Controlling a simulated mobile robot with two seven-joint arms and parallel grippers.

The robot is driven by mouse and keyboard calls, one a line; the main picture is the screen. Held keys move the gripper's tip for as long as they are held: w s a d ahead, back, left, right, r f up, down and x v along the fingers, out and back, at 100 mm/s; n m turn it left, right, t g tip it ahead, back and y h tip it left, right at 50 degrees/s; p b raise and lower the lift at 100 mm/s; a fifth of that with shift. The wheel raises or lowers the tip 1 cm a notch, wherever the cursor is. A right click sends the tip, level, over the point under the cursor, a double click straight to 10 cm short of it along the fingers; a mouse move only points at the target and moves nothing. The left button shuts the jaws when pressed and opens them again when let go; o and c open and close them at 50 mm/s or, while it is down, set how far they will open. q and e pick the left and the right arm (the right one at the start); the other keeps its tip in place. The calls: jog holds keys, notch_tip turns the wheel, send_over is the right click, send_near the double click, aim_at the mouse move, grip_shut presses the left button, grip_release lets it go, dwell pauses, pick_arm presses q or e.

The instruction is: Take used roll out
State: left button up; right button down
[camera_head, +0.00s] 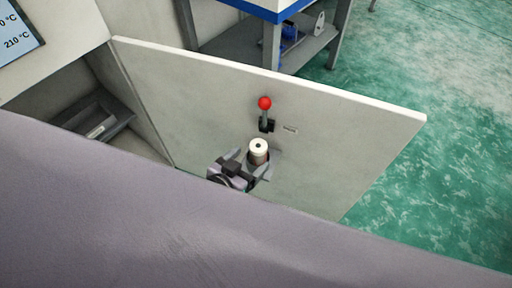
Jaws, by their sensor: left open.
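The lower part of the roll is hidden by the gripper. My right gripper is not in view.
A lever with a red ball knob (265,103) sticks out from the door above the roll. The open compartment at left holds a dark tray (112,112). A workbench (270,38) stands behind the door. Green floor (440,170) is clear at right. My large grey arm covers the bottom.

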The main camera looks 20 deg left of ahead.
aim_at(262, 145)
pick_arm(q)
jog(key=shift+w+r+b+x, duration=0.1)
jog(key=shift+r+b+x, duration=0.15)
jog(key=shift+x, duration=1)
jog(key=shift+w+r+b+x, duration=0.15)
jog(key=shift+r+b+x, duration=0.05)
jog(key=shift+x, duration=1)
jog(key=shift+w+r+b+x, duration=0.1)
jog(key=shift+r+b+x, duration=0.15)
jog(key=shift+x, duration=1)
jog(key=shift+a, duration=0.1)
jog(key=c, duration=1.1)
